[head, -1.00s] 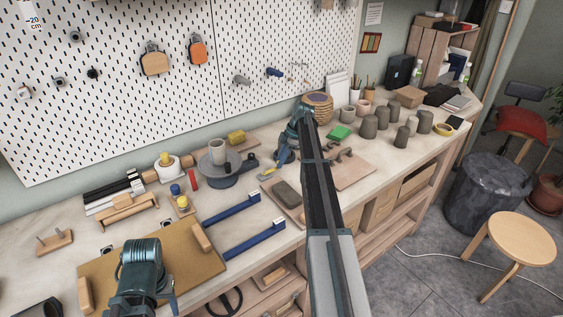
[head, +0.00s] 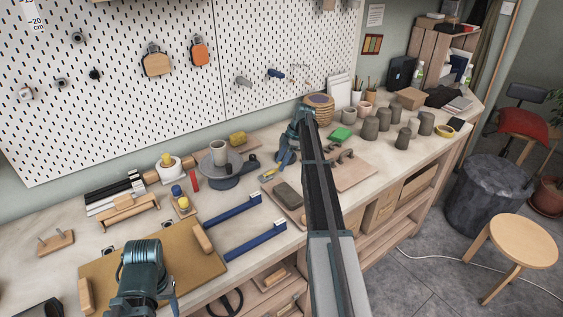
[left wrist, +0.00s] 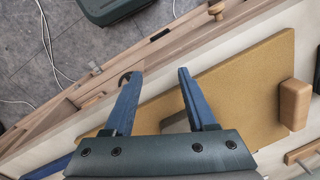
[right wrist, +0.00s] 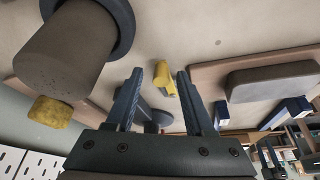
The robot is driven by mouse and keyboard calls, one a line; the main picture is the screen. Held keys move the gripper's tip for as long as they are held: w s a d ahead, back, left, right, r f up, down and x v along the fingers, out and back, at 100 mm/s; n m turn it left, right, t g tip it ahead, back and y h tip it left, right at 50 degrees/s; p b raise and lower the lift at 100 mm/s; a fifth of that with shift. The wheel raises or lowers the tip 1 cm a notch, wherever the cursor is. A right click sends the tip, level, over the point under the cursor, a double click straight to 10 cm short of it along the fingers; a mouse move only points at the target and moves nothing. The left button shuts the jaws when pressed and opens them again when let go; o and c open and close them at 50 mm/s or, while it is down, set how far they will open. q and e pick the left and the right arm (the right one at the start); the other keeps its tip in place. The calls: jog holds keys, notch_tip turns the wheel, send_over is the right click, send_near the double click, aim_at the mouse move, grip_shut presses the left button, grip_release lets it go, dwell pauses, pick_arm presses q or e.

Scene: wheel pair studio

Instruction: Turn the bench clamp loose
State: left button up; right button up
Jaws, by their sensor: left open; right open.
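I cannot pick out the bench clamp for certain. A dark, partly hidden wheel or ring (head: 226,301) sits below the bench's front edge in the head view. A dark curved piece (left wrist: 127,79) shows by one fingertip in the left wrist view; I cannot tell if it is the same thing. My left gripper (left wrist: 163,72) is open and empty, above the bench's front edge beside the tan board (left wrist: 235,90). My right gripper (right wrist: 157,72) is open over the bench, and a small yellow-ended tool (right wrist: 165,77) shows between its fingertips, apparently not gripped.
Two blue bars (head: 256,240) lie by the tan board. The turntable (head: 221,180) carries a grey pot (head: 219,153). A dark block (head: 288,195) on a board and several grey pots stand to the right. The bench front has wooden drawers and shelves; a stool (head: 514,240) stands on the floor.

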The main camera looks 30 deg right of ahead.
jog(key=shift+r, duration=0.15)
jog(key=p+v, duration=1.2)
jog(key=v, duration=0.1)
jog(key=shift+r+p, duration=0.2)
jog(key=shift+p, duration=0.15)
jog(key=s+a+f+m+g+h+b, duration=0.15)
jog(key=s+a, duration=0.25)
jog(key=a, duration=0.7)
jog(key=s+a+f+m+b, duration=0.15)
jog(key=s+a, duration=0.25)
jog(key=a, duration=0.6)
jog(key=s+a+f+m+g+h, duration=0.15)
jog(key=s+a, duration=0.25)
jog(key=a, duration=0.7)
jog(key=s+a+f+m+h+b, duration=0.1)
jog(key=s+a+m, duration=0.2)
jog(key=s+a, duration=0.5)
jog(key=s+a+f+m+t+h+b, duration=0.1)
jog(key=s+a+m, duration=0.2)
jog(key=s+a, duration=0.5)
jog(key=s, duration=0.5)
jog(key=shift+s+f+h+b, duration=0.3)
jog(key=shift+s+f+b, duration=0.05)
